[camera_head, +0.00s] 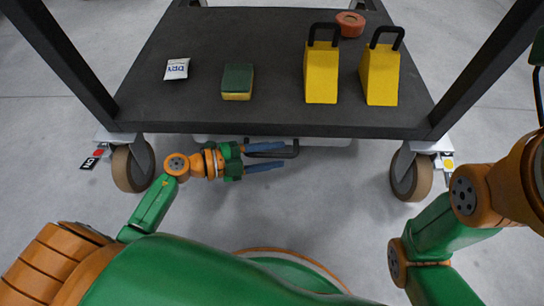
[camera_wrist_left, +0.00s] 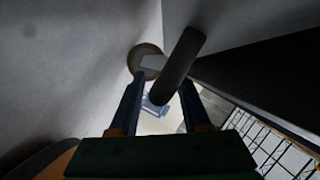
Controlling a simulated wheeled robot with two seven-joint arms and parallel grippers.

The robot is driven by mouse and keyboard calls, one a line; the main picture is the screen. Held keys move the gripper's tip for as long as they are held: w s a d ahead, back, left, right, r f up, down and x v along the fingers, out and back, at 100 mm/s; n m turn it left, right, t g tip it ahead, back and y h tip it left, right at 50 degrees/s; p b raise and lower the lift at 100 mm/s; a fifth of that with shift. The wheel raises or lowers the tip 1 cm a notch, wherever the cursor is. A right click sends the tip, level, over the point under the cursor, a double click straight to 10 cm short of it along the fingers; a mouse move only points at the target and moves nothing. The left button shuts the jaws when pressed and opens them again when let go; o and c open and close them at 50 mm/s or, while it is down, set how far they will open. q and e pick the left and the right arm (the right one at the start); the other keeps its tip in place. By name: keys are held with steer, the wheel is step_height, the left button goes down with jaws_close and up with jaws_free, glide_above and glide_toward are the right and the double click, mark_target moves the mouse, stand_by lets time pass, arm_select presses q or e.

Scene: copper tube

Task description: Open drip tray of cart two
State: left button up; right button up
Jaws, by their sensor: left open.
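The cart (camera_head: 200,115) stands in front of me with a dark shelf. Under its near edge a pale strip, which looks like the drip tray (camera_head: 335,142), shows partly; most of it is hidden by the shelf. A black bar handle (camera_head: 294,149) sticks out below the edge. My left gripper (camera_head: 284,156) is open at this handle, its blue fingers pointing right. In the left wrist view the dark handle (camera_wrist_left: 182,62) reaches between the two blue fingers (camera_wrist_left: 163,95); contact cannot be told. My right arm shows at the right, but its gripper cannot be made out.
Two yellow wedges (camera_head: 321,77) (camera_head: 380,79) with black handles, a sponge (camera_head: 237,82), a white packet (camera_head: 177,69) and an orange-red round object (camera_head: 351,24) are on the shelf. Cart wheels (camera_head: 132,168) (camera_head: 411,174) flank my left gripper.

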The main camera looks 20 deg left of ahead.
arm_select(q)
jaws_close()
stand_by(1.4)
